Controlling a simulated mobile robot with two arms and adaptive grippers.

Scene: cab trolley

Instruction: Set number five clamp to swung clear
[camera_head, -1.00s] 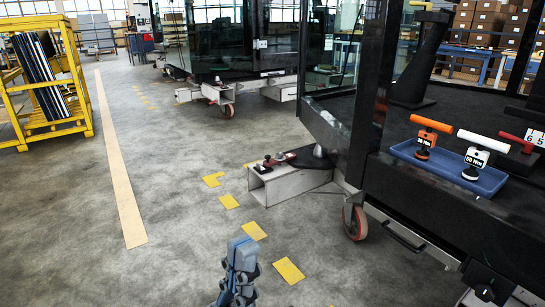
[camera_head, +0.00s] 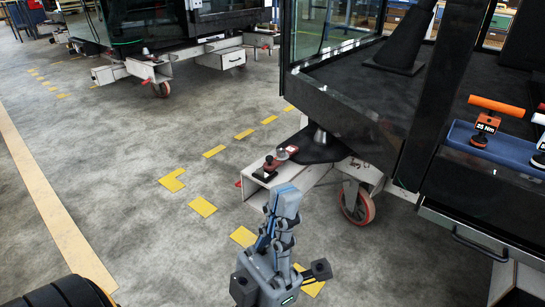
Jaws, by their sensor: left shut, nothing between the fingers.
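The cab trolley's light grey outrigger box (camera_head: 305,180) projects from under the dark cab. On its top is a small clamp fitting with a dark and red knob (camera_head: 271,163), and a small red and white tag (camera_head: 291,149) beside it. I cannot read a number that marks this fitting as clamp five, nor tell its swing position. My left gripper (camera_head: 287,192) is shut and empty, its blue-grey fingers pointing up in front of the box's near end and partly covering it. I cannot tell whether they touch. My right gripper is out of view.
A red caster (camera_head: 358,205) stands right of the box. A blue tray (camera_head: 500,150) with an orange-handled tool (camera_head: 487,122) labelled 25 Nm sits on the black ledge. Another trolley (camera_head: 185,68) stands behind. The floor at left is open, with yellow marks (camera_head: 203,207).

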